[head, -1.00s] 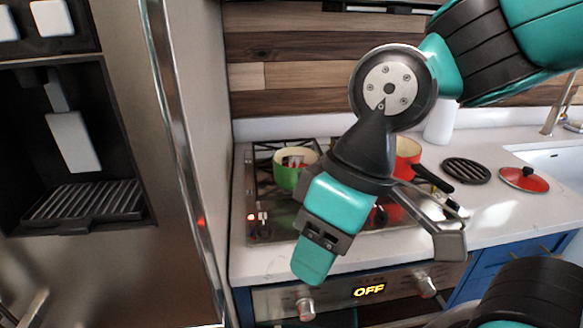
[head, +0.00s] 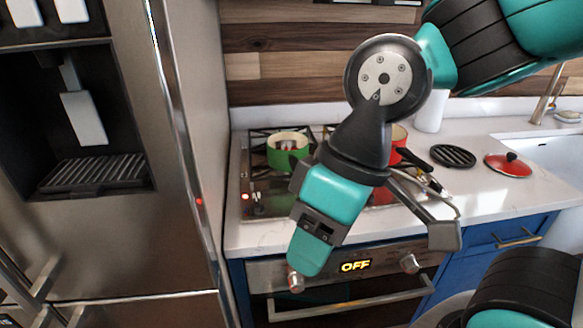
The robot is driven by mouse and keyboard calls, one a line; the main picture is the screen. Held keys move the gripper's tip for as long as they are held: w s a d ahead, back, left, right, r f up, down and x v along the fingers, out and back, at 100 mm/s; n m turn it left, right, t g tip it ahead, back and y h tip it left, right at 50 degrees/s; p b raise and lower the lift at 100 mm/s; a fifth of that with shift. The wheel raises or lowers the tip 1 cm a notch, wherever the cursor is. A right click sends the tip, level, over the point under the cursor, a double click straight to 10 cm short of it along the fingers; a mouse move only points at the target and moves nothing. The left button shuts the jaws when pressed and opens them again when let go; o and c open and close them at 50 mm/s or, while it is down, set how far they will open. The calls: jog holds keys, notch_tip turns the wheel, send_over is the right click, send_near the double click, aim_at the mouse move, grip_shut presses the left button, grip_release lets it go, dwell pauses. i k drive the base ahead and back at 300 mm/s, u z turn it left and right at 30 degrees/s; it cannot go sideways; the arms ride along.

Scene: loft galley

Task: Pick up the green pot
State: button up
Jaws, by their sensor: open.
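The green pot (head: 287,157) stands on the back left of the stove top (head: 262,207). It has a pale inside, and some small reddish and white things show in it. My gripper (head: 375,257) is open and empty, in front of the stove and nearer to me than the pot. One finger is over the oven front and the other is further right, over the counter's front edge. My gripper's body covers the middle of the stove, and the pot stands just beyond it, to its upper left. I cannot see a handle on the pot.
A red pot (head: 398,140) stands on the stove behind my gripper, partly hidden. A black trivet (head: 453,156) and a red lid (head: 508,165) lie on the counter to the right, before the sink (head: 560,160). A tall steel fridge (head: 180,150) closes off the left side.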

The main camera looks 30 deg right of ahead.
aim_at(285, 160)
jog(key=k, duration=0.3)
jog(key=z, duration=0.85)
jog(key=i, duration=0.85)
jog(key=u, duration=0.9)
